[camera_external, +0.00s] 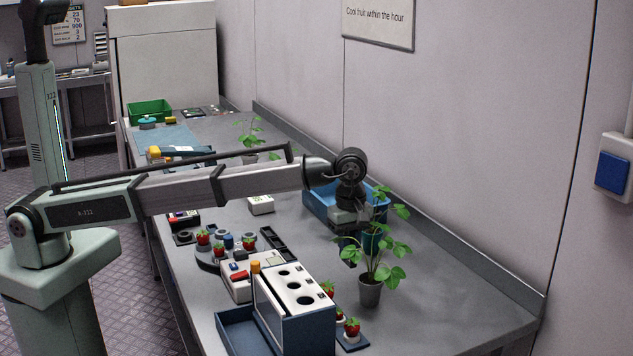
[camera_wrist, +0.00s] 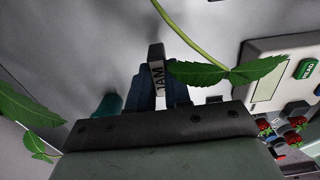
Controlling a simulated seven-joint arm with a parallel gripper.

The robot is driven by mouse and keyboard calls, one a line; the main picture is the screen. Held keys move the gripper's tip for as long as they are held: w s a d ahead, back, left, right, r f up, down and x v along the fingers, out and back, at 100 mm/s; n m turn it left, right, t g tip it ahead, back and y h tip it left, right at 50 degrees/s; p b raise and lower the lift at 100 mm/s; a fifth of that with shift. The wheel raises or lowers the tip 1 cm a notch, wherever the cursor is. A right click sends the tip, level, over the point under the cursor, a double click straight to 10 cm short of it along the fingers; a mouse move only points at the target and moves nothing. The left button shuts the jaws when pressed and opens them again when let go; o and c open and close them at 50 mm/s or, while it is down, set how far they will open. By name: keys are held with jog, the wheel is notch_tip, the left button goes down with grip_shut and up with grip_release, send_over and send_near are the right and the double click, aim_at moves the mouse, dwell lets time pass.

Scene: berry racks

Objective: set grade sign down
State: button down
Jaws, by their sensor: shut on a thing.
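The grade sign (camera_wrist: 157,72) is a narrow grey piece with a pale label reading "JAM". It shows edge-up in the wrist view, between the dark fingers of my gripper (camera_wrist: 162,94), which is shut on it. In the outside view my gripper (camera_external: 352,238) points down above the right part of the bench, just left of a potted strawberry plant (camera_external: 370,290). The sign is too small and dark there to make out clearly. I cannot tell whether its lower edge touches the bench.
Plant leaves (camera_wrist: 228,72) cross close to my gripper. A blue crate (camera_external: 318,205) stands behind it. Bare bench (camera_external: 440,285) lies right of the plant.

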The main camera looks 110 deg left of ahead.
aim_at(349, 264)
jog(key=shift+f, duration=2.25)
jog(key=shift+f, duration=0.1)
jog(key=c, duration=1.1)
grip_release()
notch_tip(349, 264, up, 12)
jog(key=shift+r, duration=0.1)
